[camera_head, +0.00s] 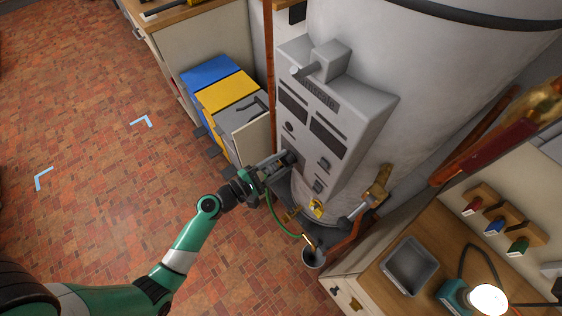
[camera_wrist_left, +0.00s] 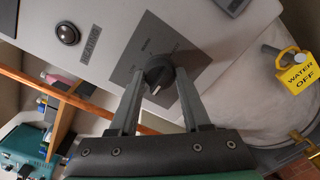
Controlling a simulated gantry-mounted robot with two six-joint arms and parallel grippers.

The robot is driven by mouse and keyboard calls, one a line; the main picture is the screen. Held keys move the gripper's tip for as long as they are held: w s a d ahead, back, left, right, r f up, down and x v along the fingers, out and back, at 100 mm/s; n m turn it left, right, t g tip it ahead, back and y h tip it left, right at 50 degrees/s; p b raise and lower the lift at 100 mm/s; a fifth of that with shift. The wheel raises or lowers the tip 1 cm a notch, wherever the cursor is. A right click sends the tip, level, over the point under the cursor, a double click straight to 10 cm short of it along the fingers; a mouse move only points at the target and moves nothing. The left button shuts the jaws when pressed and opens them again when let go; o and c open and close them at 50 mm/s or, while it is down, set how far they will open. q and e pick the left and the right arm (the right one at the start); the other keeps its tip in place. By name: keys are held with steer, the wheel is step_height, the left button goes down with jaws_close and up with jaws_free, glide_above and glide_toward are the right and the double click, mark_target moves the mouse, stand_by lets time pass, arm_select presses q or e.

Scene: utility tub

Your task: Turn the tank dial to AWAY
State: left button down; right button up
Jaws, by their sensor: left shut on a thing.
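The tank dial (camera_wrist_left: 158,70) is a round dark knob on a grey plate of the tank's control box (camera_head: 330,118). In the left wrist view it sits between the two fingers of my left gripper (camera_wrist_left: 157,80), which is shut on it. A white mark on the knob points toward the bottom of that view, slightly left. My right gripper is not in view.
A yellow WATER OFF tag (camera_wrist_left: 297,73) hangs beside the tank. Blue, yellow and grey bins (camera_head: 215,70) stand left of the tank. A copper pipe (camera_head: 269,70) runs beside the box. A workbench with a grey tray (camera_head: 391,278) is at the lower right. The tiled floor is open at left.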

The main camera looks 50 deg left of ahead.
arm_select(q)
steer(key=shift+c, duration=1.8)
jaws_free()
steer(key=shift+s, duration=0.1)
steer(key=s+a, duration=0.1)
steer(key=s, duration=1)
steer(key=shift+s+r, duration=0.2)
steer(key=shift+r, duration=0.05)
